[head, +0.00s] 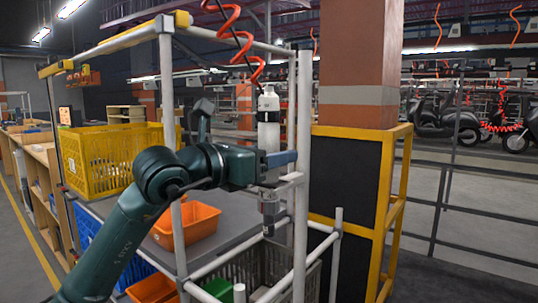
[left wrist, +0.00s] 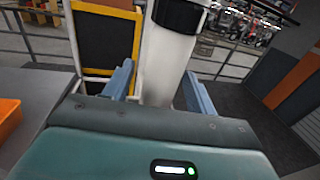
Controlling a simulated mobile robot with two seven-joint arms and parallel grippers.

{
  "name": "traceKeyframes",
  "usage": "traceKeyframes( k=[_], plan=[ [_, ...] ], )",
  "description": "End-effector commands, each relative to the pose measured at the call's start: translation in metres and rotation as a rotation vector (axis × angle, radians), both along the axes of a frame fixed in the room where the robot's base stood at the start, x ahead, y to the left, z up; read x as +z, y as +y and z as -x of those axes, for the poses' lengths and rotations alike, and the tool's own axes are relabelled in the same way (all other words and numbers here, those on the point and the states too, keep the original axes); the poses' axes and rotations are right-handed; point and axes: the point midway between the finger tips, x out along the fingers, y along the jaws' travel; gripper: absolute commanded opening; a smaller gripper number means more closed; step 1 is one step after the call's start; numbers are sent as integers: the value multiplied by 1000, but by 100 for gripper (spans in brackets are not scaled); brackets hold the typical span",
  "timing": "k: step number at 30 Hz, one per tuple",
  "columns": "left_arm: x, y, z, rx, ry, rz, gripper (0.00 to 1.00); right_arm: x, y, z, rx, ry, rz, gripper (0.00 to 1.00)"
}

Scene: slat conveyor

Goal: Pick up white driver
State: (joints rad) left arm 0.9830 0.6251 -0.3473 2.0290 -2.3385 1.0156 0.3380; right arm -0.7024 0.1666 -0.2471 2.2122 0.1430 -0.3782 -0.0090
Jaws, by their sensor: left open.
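The white driver (head: 268,104) hangs upright from a red coiled cable in the head view, with its grey lower end below my gripper. It also shows in the left wrist view (left wrist: 165,58) as a white body with a black band. My left gripper (head: 283,159) is at the driver's middle, with a blue finger in front of it. In the left wrist view, my left gripper (left wrist: 158,78) is open, with one blue finger on each side of the driver. Contact cannot be told. My right gripper is not in view.
A white pipe frame (head: 303,120) stands close behind the driver. A yellow crate (head: 105,155) and an orange bin (head: 190,222) sit on the shelf at left. A grey crate (head: 245,268) is below. A pillar with a yellow guard (head: 350,134) stands at right.

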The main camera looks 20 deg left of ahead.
Motion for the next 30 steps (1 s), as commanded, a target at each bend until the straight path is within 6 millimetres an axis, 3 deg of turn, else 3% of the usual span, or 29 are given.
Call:
traceKeyframes(
  k=[5,25,30],
  plan=[
    [0,0,0,0,0,0,56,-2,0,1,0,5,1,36],
    [-1,0,0,0,1,0,1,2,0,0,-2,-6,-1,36],
    [2,1,1,0,-4,2,0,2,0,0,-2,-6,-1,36]
  ],
)
